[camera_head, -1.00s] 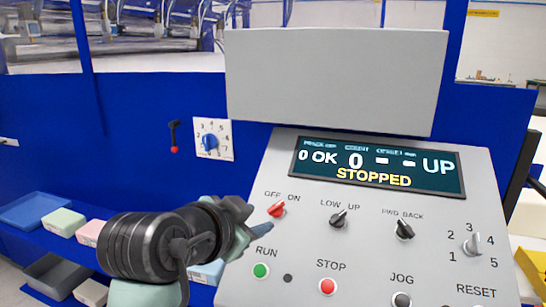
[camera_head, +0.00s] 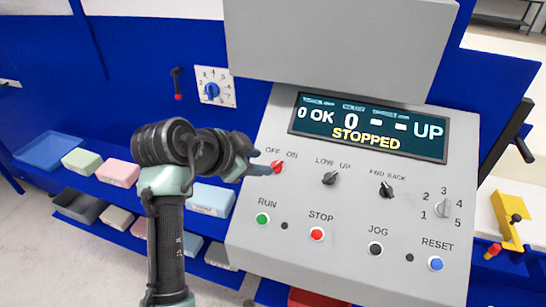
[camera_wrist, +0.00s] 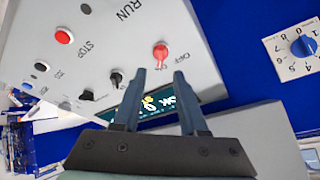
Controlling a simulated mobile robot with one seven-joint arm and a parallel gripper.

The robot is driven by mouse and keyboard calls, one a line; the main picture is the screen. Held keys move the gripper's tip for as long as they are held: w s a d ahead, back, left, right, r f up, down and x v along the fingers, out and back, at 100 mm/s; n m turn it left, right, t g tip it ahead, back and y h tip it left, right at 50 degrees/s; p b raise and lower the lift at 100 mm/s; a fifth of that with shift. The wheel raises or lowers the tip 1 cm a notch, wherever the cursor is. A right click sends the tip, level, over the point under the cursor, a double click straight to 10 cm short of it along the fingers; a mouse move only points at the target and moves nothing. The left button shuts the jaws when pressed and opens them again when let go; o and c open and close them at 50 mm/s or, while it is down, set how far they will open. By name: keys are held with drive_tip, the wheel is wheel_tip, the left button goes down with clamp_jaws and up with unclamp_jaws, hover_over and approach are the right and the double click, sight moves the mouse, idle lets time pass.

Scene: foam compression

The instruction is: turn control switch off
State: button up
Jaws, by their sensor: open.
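The control switch is a red knob (camera_head: 277,167) under the OFF and ON labels at the upper left of the grey control panel (camera_head: 300,240). In the head view its pointer leans toward ON. The wrist view also shows the red knob (camera_wrist: 160,53), beyond the fingertips and between their lines. My gripper (camera_head: 262,162) is just left of the knob in the head view, and its fingers overlap the panel's left edge. In the wrist view my gripper (camera_wrist: 158,75) is open with nothing between its fingers. I cannot tell whether a fingertip touches the knob.
The display (camera_head: 370,128) reads STOPPED and UP. Black knobs (camera_head: 330,178) and a green RUN button (camera_head: 262,218) are close by. A blue dial (camera_head: 212,91) is on the blue wall. Foam blocks (camera_head: 120,172) lie on shelves at left. A black lever (camera_head: 522,150) sticks out at right.

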sight(275, 164)
drive_tip(key=p+x, duration=0.1)
drive_tip(key=x, duration=0.6)
clamp_jaws()
